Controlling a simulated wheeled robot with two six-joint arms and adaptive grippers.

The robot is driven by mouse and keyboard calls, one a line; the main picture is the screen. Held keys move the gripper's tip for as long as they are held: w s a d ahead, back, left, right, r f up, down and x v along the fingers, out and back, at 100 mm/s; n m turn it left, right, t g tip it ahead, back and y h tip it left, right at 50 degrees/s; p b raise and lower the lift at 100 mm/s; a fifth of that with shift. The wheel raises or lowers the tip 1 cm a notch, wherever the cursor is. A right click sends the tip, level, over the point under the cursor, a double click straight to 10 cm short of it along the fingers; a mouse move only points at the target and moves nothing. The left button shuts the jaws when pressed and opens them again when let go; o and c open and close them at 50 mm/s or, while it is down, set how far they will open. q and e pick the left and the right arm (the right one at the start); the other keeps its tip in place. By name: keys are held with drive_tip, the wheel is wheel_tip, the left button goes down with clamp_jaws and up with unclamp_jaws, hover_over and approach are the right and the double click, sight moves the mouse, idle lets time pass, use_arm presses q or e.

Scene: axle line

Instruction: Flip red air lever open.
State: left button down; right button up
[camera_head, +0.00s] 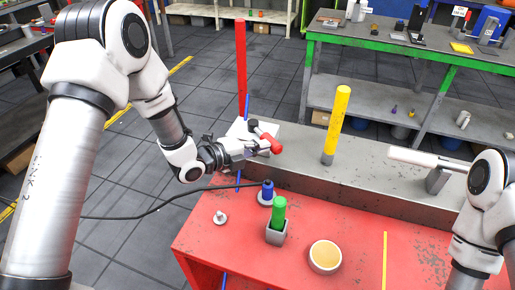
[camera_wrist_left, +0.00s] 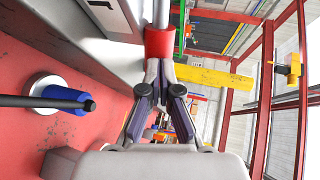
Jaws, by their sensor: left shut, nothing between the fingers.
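The red air lever (camera_head: 268,138) is at the light grey box (camera_head: 240,128) at the left end of the grey beam. A dark round part sits at its upper end. My left gripper (camera_head: 264,148) is shut and empty, with its fingertips right at the lever. In the left wrist view the red lever (camera_wrist_left: 160,42) is just ahead of the shut fingertips (camera_wrist_left: 160,66), with a grey rod running on from it. I cannot tell whether they touch.
The red table (camera_head: 370,245) holds a blue fitting (camera_head: 267,190) with a black hose, a green handle (camera_head: 279,210) in a grey holder, a round dish (camera_head: 325,257) and a small metal piece (camera_head: 219,217).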

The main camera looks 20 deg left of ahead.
sight(273, 144)
use_arm(q)
drive_tip(key=w+d+n+y+b, duration=0.1)
drive_tip(key=b, duration=0.1)
drive_tip(key=d+n+t+y+b, duration=0.1)
drive_tip(key=b, duration=0.1)
drive_tip(key=shift+w+d+f, duration=0.15)
drive_tip(key=shift+w+d, duration=0.2)
drive_tip(key=shift+w, duration=0.05)
drive_tip(key=shift+w+d+b, duration=0.4)
drive_tip(key=shift+w+b, duration=0.3)
drive_tip(key=shift+b, duration=0.3)
drive_tip(key=shift+w+d+b, duration=0.35)
drive_tip(key=shift+w+b, duration=0.05)
drive_tip(key=shift+w, duration=0.05)
drive_tip(key=shift+r, duration=0.35)
